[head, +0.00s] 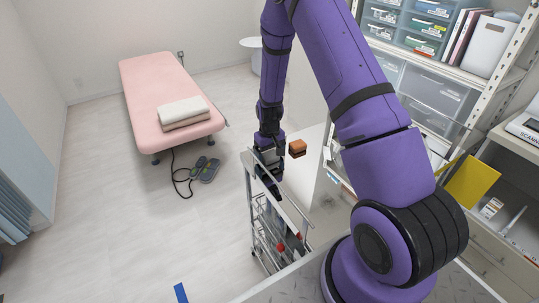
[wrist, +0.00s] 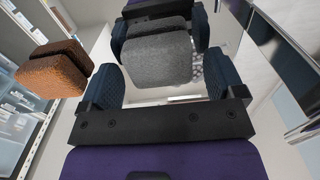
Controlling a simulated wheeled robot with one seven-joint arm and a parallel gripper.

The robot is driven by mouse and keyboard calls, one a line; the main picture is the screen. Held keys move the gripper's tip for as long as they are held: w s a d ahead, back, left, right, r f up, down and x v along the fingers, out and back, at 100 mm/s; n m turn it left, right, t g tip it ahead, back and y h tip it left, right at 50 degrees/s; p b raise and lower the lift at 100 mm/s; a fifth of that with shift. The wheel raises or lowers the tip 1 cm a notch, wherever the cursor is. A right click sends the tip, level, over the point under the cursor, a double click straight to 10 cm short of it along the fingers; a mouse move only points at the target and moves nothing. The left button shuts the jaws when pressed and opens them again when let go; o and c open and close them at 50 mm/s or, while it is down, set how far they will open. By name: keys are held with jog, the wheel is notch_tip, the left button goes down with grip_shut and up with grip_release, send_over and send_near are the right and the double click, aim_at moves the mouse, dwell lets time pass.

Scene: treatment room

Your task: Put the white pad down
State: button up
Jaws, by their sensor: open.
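The white pad (wrist: 158,55) looks light grey and textured in the wrist view, with a dark part along its far side. It lies between the spread fingers of my gripper (wrist: 164,77), toward their far ends. A gap shows between the pad and the near finger pads; I cannot tell whether it touches the farther finger parts. In the head view my gripper (head: 268,168) points down over the upper end of a metal cart. The pad is hard to make out there, and what it rests on is hidden.
A brown pad (wrist: 48,70) is left of my gripper in the wrist view; in the head view the brown pad (head: 297,148) is just right of it. The wire cart (head: 251,190) stands below. A pink bed (head: 160,82) and shelves (head: 440,85) stand farther off.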

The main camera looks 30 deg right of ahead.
notch_tip(320, 180, up, 11)
notch_tip(320, 180, up, 15)
jog(key=t, duration=0.1)
send_over(269, 153)
jog(key=s+a, duration=0.3)
jog(key=s, duration=0.2)
jog(key=s+a+r+t, duration=0.2)
jog(key=s+r, duration=0.7)
jog(key=s, duration=0.4)
jog(key=s+a+r+t, duration=0.2)
jog(key=s+r, duration=0.7)
jog(key=s, duration=0.5)
jog(key=shift+s+a+r, duration=0.15)
jog(key=shift+a+r, duration=0.05)
jog(key=shift+a, duration=0.4)
